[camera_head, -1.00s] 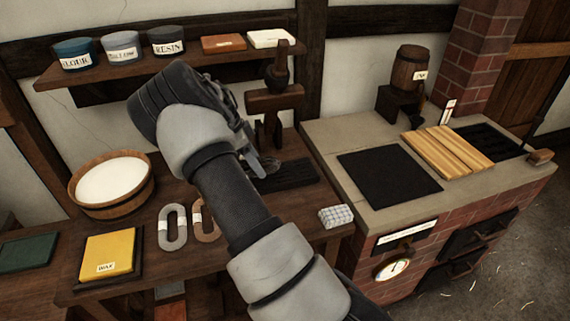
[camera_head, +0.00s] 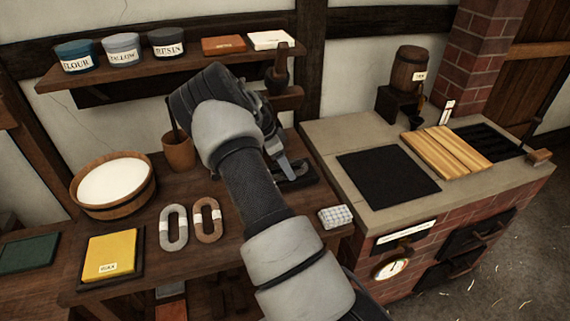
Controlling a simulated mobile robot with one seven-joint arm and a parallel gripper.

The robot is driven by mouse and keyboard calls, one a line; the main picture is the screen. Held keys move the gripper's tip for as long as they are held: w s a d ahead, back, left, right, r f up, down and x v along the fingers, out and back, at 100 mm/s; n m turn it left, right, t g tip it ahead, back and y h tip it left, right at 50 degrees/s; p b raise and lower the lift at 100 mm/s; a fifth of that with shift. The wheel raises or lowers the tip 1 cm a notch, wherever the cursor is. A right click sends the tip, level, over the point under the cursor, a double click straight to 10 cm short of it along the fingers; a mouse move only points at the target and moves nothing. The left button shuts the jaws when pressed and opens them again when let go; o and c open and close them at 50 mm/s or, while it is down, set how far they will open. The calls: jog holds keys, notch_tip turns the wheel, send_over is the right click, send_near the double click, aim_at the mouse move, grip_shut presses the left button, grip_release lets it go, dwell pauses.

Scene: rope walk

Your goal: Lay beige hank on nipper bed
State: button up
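A pale grey-beige hank (camera_head: 173,228) with a white band lies on the wooden bench, the palest hank I can see. A brown hank (camera_head: 208,220) lies just to its right. The dark nipper bed (camera_head: 308,180) is at the back right of the bench, partly hidden by my arm. My gripper (camera_head: 290,174) is low over or at this bed, well to the right of both hanks. One grey finger shows, with a dark looped shape beside its tip. The arm hides the other finger, so its opening and any grasp are unclear.
A wooden tub (camera_head: 112,184), a wooden cup (camera_head: 178,153), a yellow wax block (camera_head: 109,254) and a pale woven block (camera_head: 335,217) stand on the bench. A shelf (camera_head: 160,68) with pots hangs behind. The brick stove (camera_head: 400,215) stands right, with a dark plate (camera_head: 388,178) and slatted board (camera_head: 446,150).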

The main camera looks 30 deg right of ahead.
jog(key=shift+f, duration=0.15)
jog(key=o, duration=1.2)
jog(key=shift+c, duration=0.2)
